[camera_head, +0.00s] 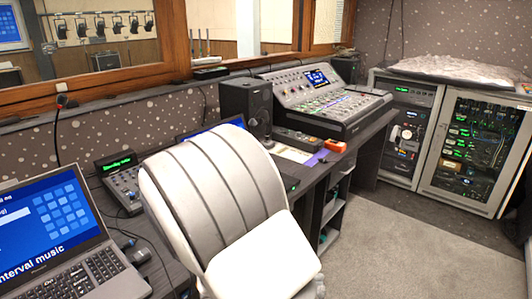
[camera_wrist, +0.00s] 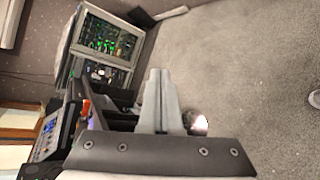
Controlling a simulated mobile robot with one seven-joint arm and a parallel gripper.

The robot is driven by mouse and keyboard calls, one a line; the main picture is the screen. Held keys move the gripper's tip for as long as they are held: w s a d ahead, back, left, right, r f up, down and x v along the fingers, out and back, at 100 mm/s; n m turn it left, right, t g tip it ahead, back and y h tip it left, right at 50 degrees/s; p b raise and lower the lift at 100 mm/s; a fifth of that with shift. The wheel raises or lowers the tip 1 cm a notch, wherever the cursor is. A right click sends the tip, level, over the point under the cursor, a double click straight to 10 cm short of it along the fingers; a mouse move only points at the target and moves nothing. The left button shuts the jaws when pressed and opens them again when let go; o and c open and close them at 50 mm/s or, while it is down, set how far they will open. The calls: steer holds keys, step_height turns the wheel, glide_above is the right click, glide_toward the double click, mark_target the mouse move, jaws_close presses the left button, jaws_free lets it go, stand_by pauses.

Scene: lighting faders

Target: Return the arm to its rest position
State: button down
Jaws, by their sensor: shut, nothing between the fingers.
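My gripper (camera_wrist: 159,76) shows in the wrist view as two pale grey fingers lying together, with nothing between them. They stand out past a dark bar with several round screws, which is part of my wrist. The fingers are over the grey carpet, apart from the desk and the equipment rack. In the head view I cannot make out my gripper, so the pose of the whole arm is hidden.
A grey ribbed chair (camera_head: 215,195) stands close in front, by the desk. The laptop (camera_head: 45,235), speaker (camera_head: 247,106), fader console (camera_head: 330,95) and rack (camera_head: 480,150) line the walls. The carpet (camera_head: 405,245) at right is clear.

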steer(key=s+d+r+m+y, duration=0.2)
steer(key=s+r+m+y, duration=0.4)
steer(key=r, duration=0.3)
steer(key=s+d+r+m+y, duration=0.2)
steer(key=s+r+m+y, duration=0.2)
steer(key=s+r+y, duration=0.35)
step_height(320, 180, up, 17)
steer(key=h+p, duration=0.1)
steer(key=p, duration=1.4)
steer(key=shift+s+a+t, duration=0.2)
steer(key=shift+s+t, duration=0.2)
steer(key=shift+s, duration=0.05)
